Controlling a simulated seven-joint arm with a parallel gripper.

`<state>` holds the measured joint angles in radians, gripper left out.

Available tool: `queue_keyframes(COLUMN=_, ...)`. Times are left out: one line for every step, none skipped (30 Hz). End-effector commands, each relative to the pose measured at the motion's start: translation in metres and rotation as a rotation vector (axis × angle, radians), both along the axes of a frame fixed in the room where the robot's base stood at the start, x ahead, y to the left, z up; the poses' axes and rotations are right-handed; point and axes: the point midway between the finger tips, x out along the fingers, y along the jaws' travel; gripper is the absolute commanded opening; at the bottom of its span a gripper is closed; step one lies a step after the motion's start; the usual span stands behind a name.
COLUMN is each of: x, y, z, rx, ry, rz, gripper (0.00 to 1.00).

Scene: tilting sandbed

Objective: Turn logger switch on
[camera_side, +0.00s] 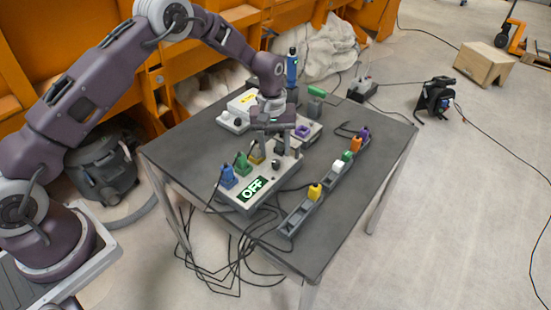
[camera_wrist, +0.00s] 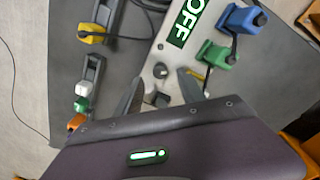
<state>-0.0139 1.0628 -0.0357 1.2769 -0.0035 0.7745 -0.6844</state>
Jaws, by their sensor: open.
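The logger (camera_side: 232,200) is a pale box on the dark table, with a green display (camera_side: 255,188) reading OFF. Blue (camera_side: 227,177), green (camera_side: 242,164) and yellow (camera_side: 256,152) plugs stand along its left edge. A small dark round knob (camera_side: 275,163), perhaps the switch, is on its top; it also shows in the wrist view (camera_wrist: 160,70), just beyond the fingertips. My gripper (camera_side: 275,146) is open above the logger's far part, fingers pointing down. In the wrist view, my open fingers (camera_wrist: 160,88) straddle a darker part of the panel, whose detail is unclear.
Dark strips (camera_side: 298,217) holding yellow, white, green, orange and purple plugs lie to the right. A pale box with a purple part (camera_side: 303,131) and a white box (camera_side: 237,112) stand behind. A blue bottle (camera_side: 292,68) stands farther back. Cables hang over the table's front edge.

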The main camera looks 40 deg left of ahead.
Motion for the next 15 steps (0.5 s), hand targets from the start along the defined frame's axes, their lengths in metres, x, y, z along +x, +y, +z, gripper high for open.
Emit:
queue_keyframes(x=-0.001, y=0.0, z=-0.011, rx=0.0, ry=0.004, rz=0.0, gripper=0.47)
queue_keyframes(x=0.0, y=-0.001, z=-0.016, rx=0.0, ry=0.004, rz=0.0, gripper=0.47)
queue_keyframes(x=0.0, y=-0.001, z=-0.023, rx=0.0, ry=0.002, rz=-0.001, gripper=0.47)
queue_keyframes(x=0.0, y=-0.001, z=-0.028, rx=0.0, ry=0.002, rz=-0.001, gripper=0.47)
queue_keyframes(x=0.0, y=-0.001, z=-0.032, rx=0.0, ry=0.002, rz=-0.001, gripper=0.47)
queue_keyframes(x=0.001, y=-0.001, z=-0.036, rx=0.0, ry=0.001, rz=-0.001, gripper=0.47)
queue_keyframes(x=0.001, y=-0.001, z=-0.039, rx=0.0, ry=0.0, rz=-0.002, gripper=0.47)
queue_keyframes(x=0.001, y=-0.002, z=-0.041, rx=-0.001, ry=0.001, rz=-0.001, gripper=0.47)
queue_keyframes(x=0.001, y=-0.002, z=-0.042, rx=-0.001, ry=0.001, rz=-0.002, gripper=0.47)
queue_keyframes(x=0.001, y=-0.002, z=-0.043, rx=0.0, ry=0.001, rz=-0.002, gripper=0.47)
queue_keyframes(x=0.001, y=-0.002, z=-0.043, rx=-0.001, ry=0.001, rz=-0.002, gripper=0.47)
queue_keyframes(x=0.001, y=-0.002, z=-0.043, rx=0.0, ry=0.0, rz=-0.002, gripper=0.47)
queue_keyframes(x=0.001, y=-0.002, z=-0.043, rx=0.0, ry=0.0, rz=-0.002, gripper=0.47)
queue_keyframes(x=0.001, y=-0.002, z=-0.043, rx=0.0, ry=0.0, rz=-0.002, gripper=0.47)
queue_keyframes(x=0.001, y=-0.002, z=-0.043, rx=0.0, ry=0.0, rz=-0.002, gripper=0.47)
